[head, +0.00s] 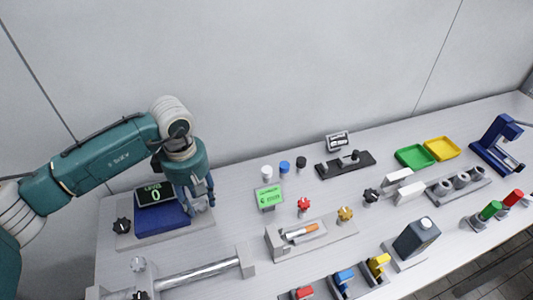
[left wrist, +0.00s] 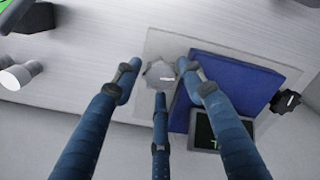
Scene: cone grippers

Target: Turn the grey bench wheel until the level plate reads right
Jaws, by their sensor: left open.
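The grey wheel (left wrist: 158,75) is a lobed knob with a pale mark, on a light base plate beside a blue block (left wrist: 225,80). My left gripper (head: 198,203) is over it from above, its fingers open and spread around the wheel in the left wrist view (left wrist: 160,72). I cannot tell whether any finger touches it. In the head view the fingers mostly hide the wheel. My right gripper is not in view.
A black knob (head: 122,225) sits left of the blue block. A green display (head: 268,196) and several coloured knobs stand to the right. The wall rises behind the bench.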

